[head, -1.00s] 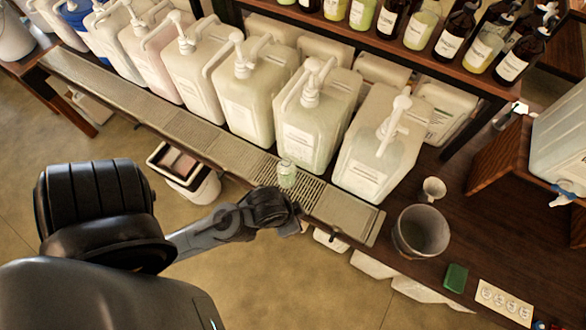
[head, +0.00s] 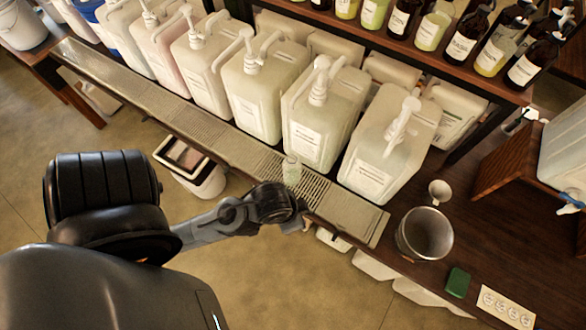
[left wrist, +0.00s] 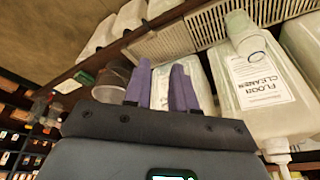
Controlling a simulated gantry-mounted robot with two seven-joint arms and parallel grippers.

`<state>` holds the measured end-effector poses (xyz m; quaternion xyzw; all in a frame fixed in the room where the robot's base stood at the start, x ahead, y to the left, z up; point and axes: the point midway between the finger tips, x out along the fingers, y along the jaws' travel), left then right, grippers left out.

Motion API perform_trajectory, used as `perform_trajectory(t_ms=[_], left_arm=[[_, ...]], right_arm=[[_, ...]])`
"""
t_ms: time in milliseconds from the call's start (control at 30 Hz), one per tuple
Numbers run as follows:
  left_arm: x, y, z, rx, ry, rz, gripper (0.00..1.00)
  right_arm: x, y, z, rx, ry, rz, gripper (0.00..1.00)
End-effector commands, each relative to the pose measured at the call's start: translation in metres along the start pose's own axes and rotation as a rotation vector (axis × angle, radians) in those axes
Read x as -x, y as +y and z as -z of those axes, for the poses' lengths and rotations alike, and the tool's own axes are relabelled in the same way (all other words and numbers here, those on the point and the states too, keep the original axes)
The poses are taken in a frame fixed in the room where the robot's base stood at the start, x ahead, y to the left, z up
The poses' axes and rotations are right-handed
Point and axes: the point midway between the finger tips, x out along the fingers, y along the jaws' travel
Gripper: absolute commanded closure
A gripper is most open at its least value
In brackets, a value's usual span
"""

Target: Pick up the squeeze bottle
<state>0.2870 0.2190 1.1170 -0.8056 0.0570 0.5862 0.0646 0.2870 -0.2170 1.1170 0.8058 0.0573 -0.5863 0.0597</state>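The squeeze bottle looks to be the small translucent bottle (head: 291,170) standing on the slotted drip tray (head: 222,143), in front of the row of pump jugs. In the left wrist view, which is upside down, a translucent bottle (left wrist: 243,36) shows at upper right, in front of a jug labelled "Floor Cleaner" (left wrist: 262,82). My left gripper (head: 304,224) is just in front of the tray, near the bottle and apart from it. Its two purple fingers (left wrist: 162,84) are spread with an empty gap, and the bottle is off to their side. My right gripper is not in view.
Large pump jugs (head: 316,105) stand in a row behind the tray. On the dark counter to the right are a metal bucket (head: 425,233), a small white cup (head: 439,191) and a green block (head: 457,282). A bin (head: 190,165) stands below the tray. A bottle shelf runs above.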

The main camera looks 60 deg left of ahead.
Motion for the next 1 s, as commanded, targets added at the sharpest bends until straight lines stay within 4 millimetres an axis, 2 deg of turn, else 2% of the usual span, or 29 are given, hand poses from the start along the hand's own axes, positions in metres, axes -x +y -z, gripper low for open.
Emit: perform_trajectory(t_ms=[33, 67, 467, 767, 867, 1000], left_arm=[[0.0, 0.001, 0.0, 0.002, 0.0, -0.002, 0.66], [0.0, 0.001, 0.0, 0.003, 0.0, -0.003, 0.62], [0.0, 0.002, 0.001, 0.009, 0.001, -0.008, 0.0], [0.0, 0.0, 0.002, 0.014, 0.012, 0.001, 0.0], [0.0, 0.0, 0.015, 0.038, 0.076, -0.002, 0.0], [-0.005, 0.001, 0.044, 0.092, 0.24, -0.013, 0.0]], right_arm=[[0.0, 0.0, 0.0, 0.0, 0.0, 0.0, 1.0], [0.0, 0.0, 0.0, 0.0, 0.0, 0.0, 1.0], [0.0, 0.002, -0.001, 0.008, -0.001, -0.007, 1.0], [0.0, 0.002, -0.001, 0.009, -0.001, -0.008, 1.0], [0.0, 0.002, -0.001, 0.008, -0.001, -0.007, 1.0], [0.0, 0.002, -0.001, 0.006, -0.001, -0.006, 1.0]])
